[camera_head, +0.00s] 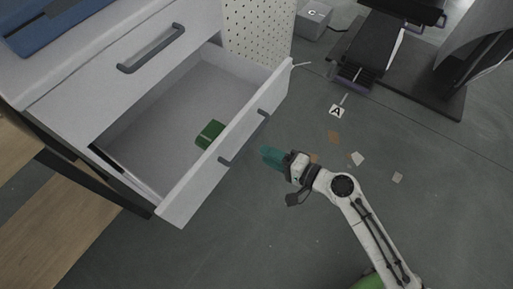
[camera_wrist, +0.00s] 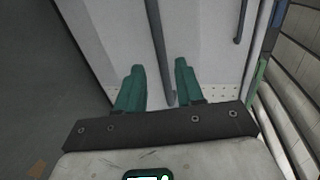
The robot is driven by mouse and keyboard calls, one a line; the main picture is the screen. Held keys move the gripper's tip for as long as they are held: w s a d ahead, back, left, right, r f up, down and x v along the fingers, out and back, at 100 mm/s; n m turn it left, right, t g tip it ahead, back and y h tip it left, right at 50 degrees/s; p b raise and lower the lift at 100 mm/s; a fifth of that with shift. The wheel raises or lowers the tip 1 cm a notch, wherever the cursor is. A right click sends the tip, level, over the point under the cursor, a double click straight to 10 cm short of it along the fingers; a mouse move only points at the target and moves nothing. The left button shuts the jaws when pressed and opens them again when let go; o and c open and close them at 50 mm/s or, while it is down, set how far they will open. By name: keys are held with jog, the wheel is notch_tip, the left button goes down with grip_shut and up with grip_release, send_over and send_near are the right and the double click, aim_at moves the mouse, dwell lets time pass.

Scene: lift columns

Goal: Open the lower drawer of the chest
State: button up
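The chest's lower drawer (camera_head: 228,150) is pulled well out in the head view, with its inside showing. Its dark bar handle (camera_head: 245,138) is on the front panel. My gripper (camera_head: 268,155) has green fingers and sits just in front of this handle, with a small gap seeming to show. In the wrist view my gripper (camera_wrist: 160,75) is open, its fingers apart. The handle (camera_wrist: 158,45) runs up the picture, its lower end lined up between the fingers. The fingers do not close on it. The upper drawer (camera_head: 110,65) is shut.
A green block (camera_head: 210,134) lies inside the lower drawer. A blue object (camera_head: 60,22) lies on the chest top. A wooden surface (camera_head: 50,220) is at the left. The floor right of the drawer is mostly clear, with small flat scraps (camera_head: 357,158). A grey box (camera_head: 314,18) stands behind.

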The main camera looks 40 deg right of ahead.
jog(key=shift+v, duration=1.25)
jog(key=s+a+f+n+g, duration=0.45)
jog(key=n+g, duration=0.35)
jog(key=n, duration=0.2)
jog(key=s+d+r+n+g+h+p, duration=0.1)
jog(key=s+d+r+n+g+h, duration=0.15)
jog(key=s, duration=0.25)
jog(key=s+d+r+n+g+h, duration=0.1)
jog(key=s+d+n+g+h, duration=0.1)
jog(key=s+d+g+h, duration=0.15)
notch_tip(320, 180, up, 17)
jog(key=y+p, duration=0.1)
jog(key=p, duration=1.6)
jog(key=shift+s+d, duration=0.15)
jog(key=shift+s, duration=0.25)
jog(key=shift+m, duration=0.25)
